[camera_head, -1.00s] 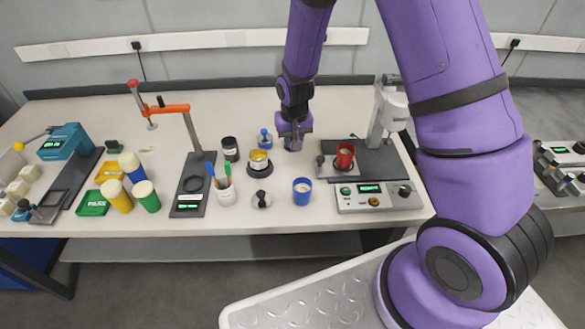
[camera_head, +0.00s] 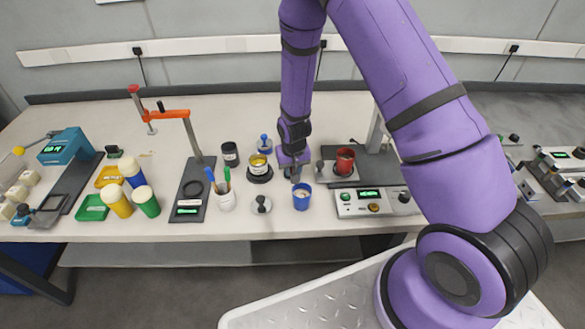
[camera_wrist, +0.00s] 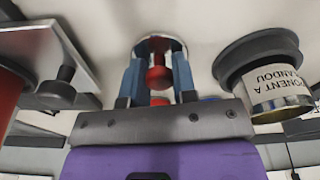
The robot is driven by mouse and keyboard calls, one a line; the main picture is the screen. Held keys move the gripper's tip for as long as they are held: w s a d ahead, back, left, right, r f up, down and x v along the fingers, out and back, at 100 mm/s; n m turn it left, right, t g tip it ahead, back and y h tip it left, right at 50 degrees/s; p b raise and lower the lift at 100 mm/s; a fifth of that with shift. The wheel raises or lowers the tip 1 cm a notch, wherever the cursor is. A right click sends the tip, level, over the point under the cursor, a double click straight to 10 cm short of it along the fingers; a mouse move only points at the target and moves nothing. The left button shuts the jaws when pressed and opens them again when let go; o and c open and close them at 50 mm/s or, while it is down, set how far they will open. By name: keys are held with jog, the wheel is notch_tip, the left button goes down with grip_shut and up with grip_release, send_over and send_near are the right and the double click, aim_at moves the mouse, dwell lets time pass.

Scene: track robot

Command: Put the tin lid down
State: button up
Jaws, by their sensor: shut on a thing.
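My gripper (camera_head: 295,177) is over the table between the yellow-topped tin and the blue cup. In the wrist view my gripper (camera_wrist: 158,82) has its blue fingers shut on the red knob of the tin lid (camera_wrist: 152,44), a shiny silver disc. In the head view the lid is mostly hidden by the gripper. I cannot tell whether the lid touches the table. An open tin (camera_head: 258,164) with yellow contents stands on a dark round base.
A blue cup (camera_head: 302,199) stands close in front of my gripper. A red tin (camera_head: 345,161) stands on the device at right. A grey knobbed disc (camera_head: 262,204), a white pen pot (camera_head: 225,199) and a dark jar (camera_head: 230,153) are at left. Bare table (camera_head: 275,226) shows in front.

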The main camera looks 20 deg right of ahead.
jog(key=o, duration=0.9)
jog(key=shift+f, duration=0.15)
